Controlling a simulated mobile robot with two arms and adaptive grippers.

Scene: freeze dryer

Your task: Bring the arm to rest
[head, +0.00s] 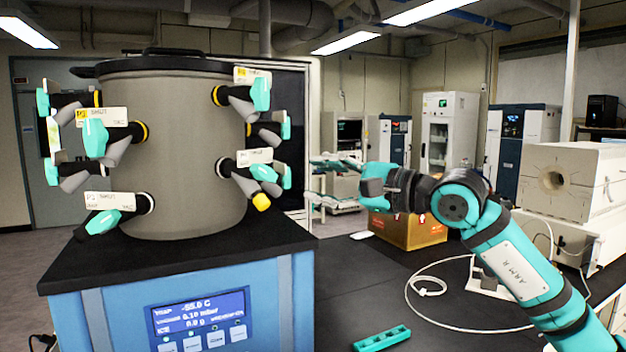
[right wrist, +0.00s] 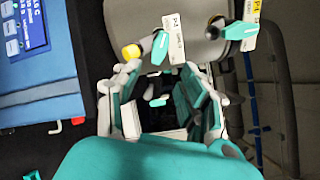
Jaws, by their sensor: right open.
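My right arm (head: 515,262) comes in from the right and is bent, reaching left across the black bench. Its teal right gripper (head: 328,164) is in the air to the right of the freeze dryer's grey drum (head: 180,150), apart from it. In the right wrist view, the fingers of the gripper (right wrist: 165,88) are spread with nothing held between them. Beyond them are the drum's tagged valves, one with a yellow end (right wrist: 131,52). That yellow end also shows in the head view (head: 262,202). My left gripper is out of view.
The dryer's blue base (head: 200,310) has a lit display and stands at left. A teal rack (head: 382,338) lies on the bench (head: 385,285) at the front. A white cable (head: 430,285) loops there. A brown box (head: 408,232) and a white furnace (head: 575,180) stand further back.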

